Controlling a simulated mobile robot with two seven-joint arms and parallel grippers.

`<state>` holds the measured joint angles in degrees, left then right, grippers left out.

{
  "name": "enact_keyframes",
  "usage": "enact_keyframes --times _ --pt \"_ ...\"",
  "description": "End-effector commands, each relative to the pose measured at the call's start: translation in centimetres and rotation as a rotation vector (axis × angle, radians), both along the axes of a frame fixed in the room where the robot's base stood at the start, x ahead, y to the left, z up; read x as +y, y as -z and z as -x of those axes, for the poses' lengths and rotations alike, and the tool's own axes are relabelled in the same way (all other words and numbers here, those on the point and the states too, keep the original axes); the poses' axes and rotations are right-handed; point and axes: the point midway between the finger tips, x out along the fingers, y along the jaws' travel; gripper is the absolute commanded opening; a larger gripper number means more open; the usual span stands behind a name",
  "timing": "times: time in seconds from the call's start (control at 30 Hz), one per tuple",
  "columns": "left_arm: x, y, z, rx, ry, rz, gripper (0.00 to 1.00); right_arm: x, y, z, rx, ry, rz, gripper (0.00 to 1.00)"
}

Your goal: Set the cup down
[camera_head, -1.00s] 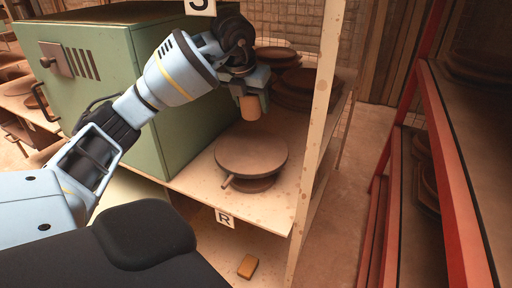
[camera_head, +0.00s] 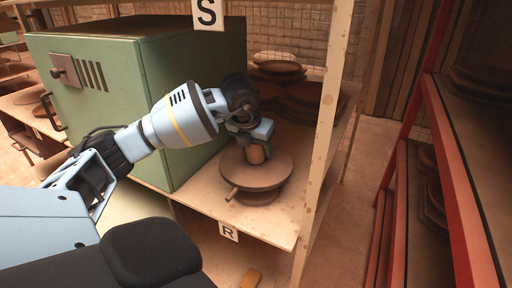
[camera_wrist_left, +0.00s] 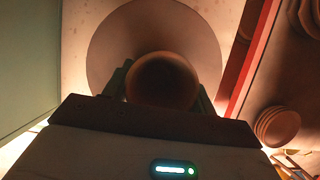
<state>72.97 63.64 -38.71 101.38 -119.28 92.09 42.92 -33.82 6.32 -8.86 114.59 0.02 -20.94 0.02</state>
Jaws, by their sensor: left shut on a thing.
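The cup (camera_head: 256,155) is a small tan clay vessel. My left gripper (camera_head: 257,147) is shut on it, over the round brown turntable (camera_head: 262,172) on the shelf. In the left wrist view the cup (camera_wrist_left: 162,82) shows its round open mouth between the fingers, with the turntable's disc (camera_wrist_left: 110,45) behind it. The cup's lower end appears at or just above the disc; I cannot tell whether it touches. My right gripper is not in view.
A green metal cabinet (camera_head: 140,75) stands left of the turntable. Stacked brown discs (camera_head: 300,95) lie behind it. A pale shelf post (camera_head: 325,130) rises close on the right. A red-framed rack (camera_head: 445,140) stands farther right. The shelf's front right corner (camera_head: 285,232) is bare.

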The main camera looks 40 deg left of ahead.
Motion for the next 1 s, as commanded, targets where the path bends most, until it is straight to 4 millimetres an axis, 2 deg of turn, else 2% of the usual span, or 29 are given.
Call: enact_keyframes --times 0.4,0.43,0.6,0.87,1.0 --pt "0.01 0.65 -0.02 -0.002 -0.001 0.001 0.32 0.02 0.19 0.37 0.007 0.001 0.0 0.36" --pt "0.01 0.7 -0.02 -0.002 -0.001 0.0 0.58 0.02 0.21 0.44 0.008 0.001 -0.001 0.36" --pt "0.01 0.6 -0.02 -0.002 -0.001 0.001 0.79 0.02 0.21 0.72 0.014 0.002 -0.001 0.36" --pt "0.01 0.54 -0.03 -0.003 -0.001 0.0 0.79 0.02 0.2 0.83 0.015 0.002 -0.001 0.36" --pt "-0.04 -0.3 0.1 -0.005 0.0 0.001 0.79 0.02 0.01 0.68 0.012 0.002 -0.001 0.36"
